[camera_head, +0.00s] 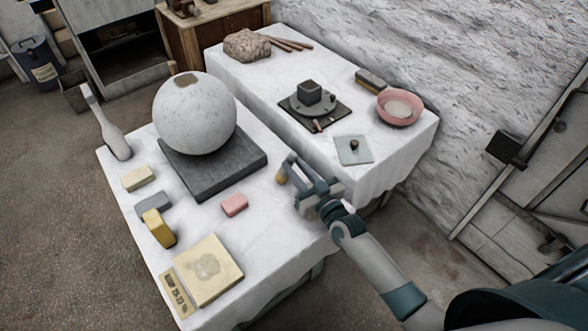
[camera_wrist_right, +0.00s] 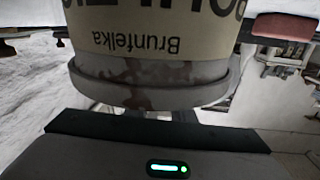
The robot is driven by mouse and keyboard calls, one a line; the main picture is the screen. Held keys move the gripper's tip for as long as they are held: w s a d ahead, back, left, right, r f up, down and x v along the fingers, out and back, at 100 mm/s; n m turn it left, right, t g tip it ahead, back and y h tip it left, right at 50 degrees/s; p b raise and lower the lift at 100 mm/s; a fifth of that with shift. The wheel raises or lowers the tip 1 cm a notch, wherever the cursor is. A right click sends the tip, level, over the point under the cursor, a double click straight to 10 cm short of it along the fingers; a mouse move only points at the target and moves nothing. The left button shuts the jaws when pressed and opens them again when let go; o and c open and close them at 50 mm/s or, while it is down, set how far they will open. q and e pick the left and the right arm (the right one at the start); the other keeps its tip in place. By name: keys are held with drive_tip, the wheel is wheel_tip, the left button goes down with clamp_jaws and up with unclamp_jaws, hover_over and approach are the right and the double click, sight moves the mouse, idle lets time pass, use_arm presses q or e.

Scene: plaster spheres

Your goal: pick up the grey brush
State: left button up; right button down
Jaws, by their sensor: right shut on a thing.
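My right gripper (camera_head: 289,170) is above the front table's right edge, right of the dark slab. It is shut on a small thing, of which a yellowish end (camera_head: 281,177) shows. In the right wrist view a cream-labelled object (camera_wrist_right: 155,45) reading "Brunfelka", with a worn grey rim, fills the top, close to the gripper. I cannot tell whether it is the grey brush. A dark grey, yellow-edged block (camera_head: 371,79), possibly a brush, lies on the back table. A pale, long-handled tool (camera_head: 112,135) lies at the front table's left edge. My left gripper is not in view.
A large plaster sphere (camera_head: 195,113) rests on a dark slab (camera_head: 225,174). A pink block (camera_head: 234,204), a yellow block (camera_head: 158,228) and a cream plate (camera_head: 207,270) lie nearby. A pink bowl (camera_head: 398,107) stands on the back table. A narrow gap separates the tables.

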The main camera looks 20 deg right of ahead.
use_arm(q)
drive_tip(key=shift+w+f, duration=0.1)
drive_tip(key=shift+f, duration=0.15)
use_arm(e)
drive_tip(key=s+d+r, duration=0.1)
drive_tip(key=d+r, duration=0.9)
drive_tip(key=d, duration=0.1)
drive_tip(key=shift+s+d, duration=0.25)
drive_tip(key=shift+s, duration=0.1)
drive_tip(key=shift+f, duration=0.1)
idle(0.6)
